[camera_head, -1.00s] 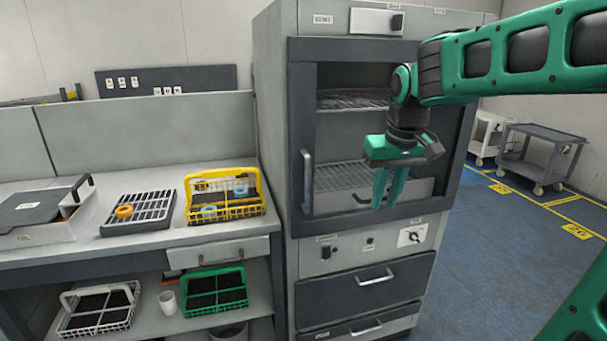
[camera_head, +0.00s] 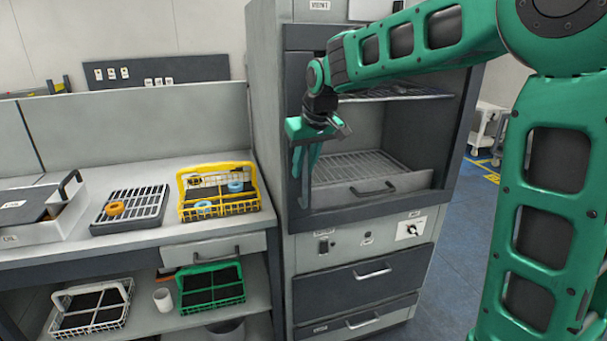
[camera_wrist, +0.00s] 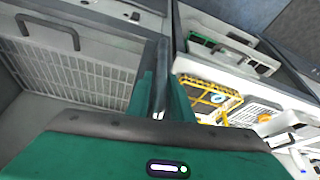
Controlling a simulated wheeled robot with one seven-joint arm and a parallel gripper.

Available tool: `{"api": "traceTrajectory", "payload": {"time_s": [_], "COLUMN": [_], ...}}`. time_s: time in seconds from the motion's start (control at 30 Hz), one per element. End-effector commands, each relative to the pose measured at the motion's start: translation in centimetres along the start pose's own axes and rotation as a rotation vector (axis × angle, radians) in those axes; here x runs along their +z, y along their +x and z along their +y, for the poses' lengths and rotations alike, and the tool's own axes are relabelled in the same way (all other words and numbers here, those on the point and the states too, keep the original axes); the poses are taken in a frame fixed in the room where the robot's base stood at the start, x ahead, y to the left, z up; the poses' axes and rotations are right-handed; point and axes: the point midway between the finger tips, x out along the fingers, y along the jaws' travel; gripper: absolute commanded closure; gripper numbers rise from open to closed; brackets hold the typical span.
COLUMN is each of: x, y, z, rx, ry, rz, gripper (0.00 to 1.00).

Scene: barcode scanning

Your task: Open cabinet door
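The grey cabinet (camera_head: 265,130) stands in the middle of the head view. Its dark-framed door (camera_head: 335,215) looks closed, and wire shelves (camera_head: 360,165) show behind it. The vertical door handle (camera_head: 305,195) is on the door's left side; only its lower part shows below my gripper. My gripper (camera_head: 305,165) is at this handle, fingers pointing down. In the wrist view, the grey handle bar (camera_wrist: 160,80) shows between the two green fingers (camera_wrist: 162,100). I cannot tell whether the fingers press on it.
A worktable (camera_head: 150,237) left of the cabinet carries a yellow basket (camera_head: 222,212) and a dark rack (camera_head: 128,225). A green basket (camera_head: 212,285) and a white basket (camera_head: 95,315) stand on its lower shelf. Drawers (camera_head: 365,280) are below the door. A cart (camera_head: 483,125) stands behind at right.

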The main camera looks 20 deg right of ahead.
Motion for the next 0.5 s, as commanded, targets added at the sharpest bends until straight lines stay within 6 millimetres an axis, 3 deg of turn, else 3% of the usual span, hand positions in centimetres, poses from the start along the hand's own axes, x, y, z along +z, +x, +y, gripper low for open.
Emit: {"api": "traceTrajectory", "payload": {"time_s": [0.2,0.5], "x": [0.0,0.0], "y": [2.2,2.6], "z": [-0.1,0.0], "rx": [0.0,0.0], "ry": [-0.001,0.0], "rz": [-0.001,0.001], "gripper": [0.8,0.8]}}
